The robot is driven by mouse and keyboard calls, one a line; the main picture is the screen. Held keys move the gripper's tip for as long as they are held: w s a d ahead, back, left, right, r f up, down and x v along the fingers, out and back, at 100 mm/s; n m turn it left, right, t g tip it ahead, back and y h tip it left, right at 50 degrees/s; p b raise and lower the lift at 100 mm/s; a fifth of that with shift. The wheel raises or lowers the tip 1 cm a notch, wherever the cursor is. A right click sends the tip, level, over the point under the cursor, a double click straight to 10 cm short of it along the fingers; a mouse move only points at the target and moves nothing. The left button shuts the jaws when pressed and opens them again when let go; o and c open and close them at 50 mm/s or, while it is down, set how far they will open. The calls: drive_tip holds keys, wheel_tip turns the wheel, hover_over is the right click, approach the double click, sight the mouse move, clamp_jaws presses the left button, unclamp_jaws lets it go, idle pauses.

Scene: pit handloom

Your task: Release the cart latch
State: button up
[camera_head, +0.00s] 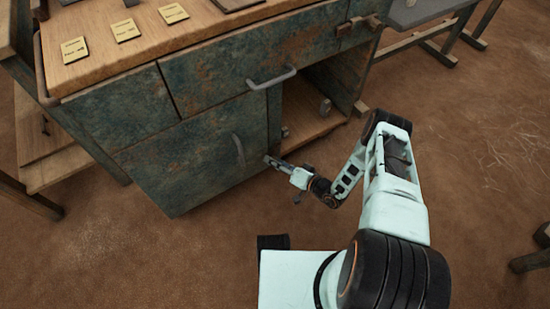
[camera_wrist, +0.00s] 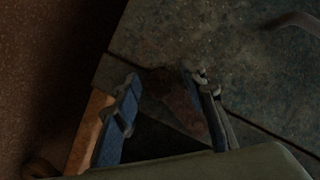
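The cart is a wooden-topped cabinet with weathered blue-green metal fronts (camera_head: 190,155). A grey bar handle (camera_head: 272,79) is on its drawer, and a curved handle (camera_head: 239,147) is on the lower door. I cannot tell which part is the cart latch. My gripper (camera_head: 268,160) is low in front of the cabinet, near the door's right edge and the open compartment. In the wrist view my gripper (camera_wrist: 162,82) has its two dark fingers apart, with no object visible between them. Behind them is the metal front (camera_wrist: 230,50), with a grey handle (camera_wrist: 297,20) at the top right.
An open wooden compartment (camera_head: 305,120) to the right of the door holds a small grey object (camera_head: 325,106). Several yellow cards (camera_head: 125,30) lie on the cart top. A grey table (camera_head: 425,10) stands at the back right. The brown floor (camera_head: 485,150) at right is mostly clear.

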clamp_jaws()
idle(0.3)
